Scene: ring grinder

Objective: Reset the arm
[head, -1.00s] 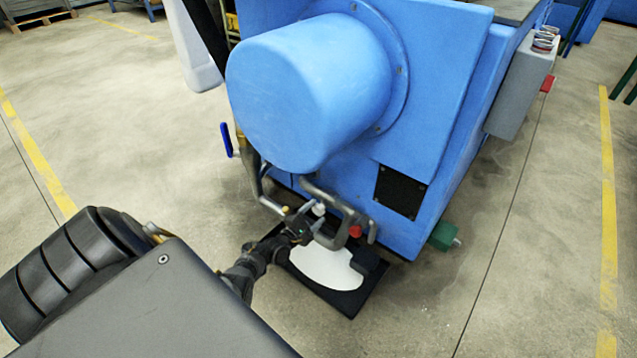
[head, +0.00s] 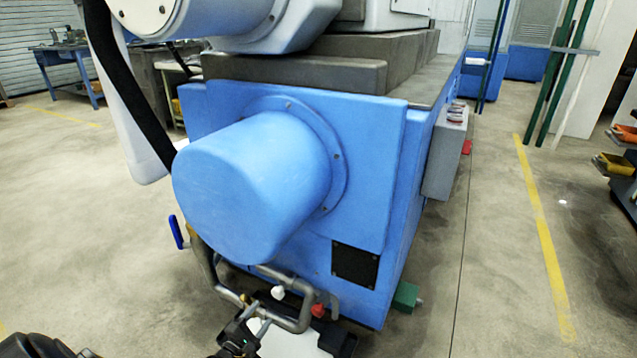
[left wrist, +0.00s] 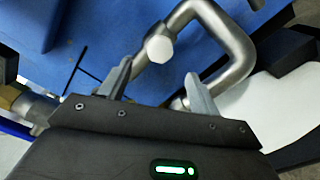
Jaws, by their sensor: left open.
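My left gripper (head: 262,328) is at the bottom of the head view, low in front of the blue machine, beside its grey bent pipes. In the left wrist view its two grey fingers (left wrist: 157,85) are spread apart with nothing between the tips. A white knob (left wrist: 159,48) on the grey pipe (left wrist: 235,45) shows just beyond the fingers; I cannot tell whether they touch it. The white knob also shows in the head view (head: 278,292). My right gripper is not in view.
The blue ring grinder (head: 365,190) with its round housing (head: 245,185) fills the middle. A red knob (head: 318,310) and a white plate (head: 290,343) lie close to the gripper. A grey control box (head: 445,155) is on the machine's right side.

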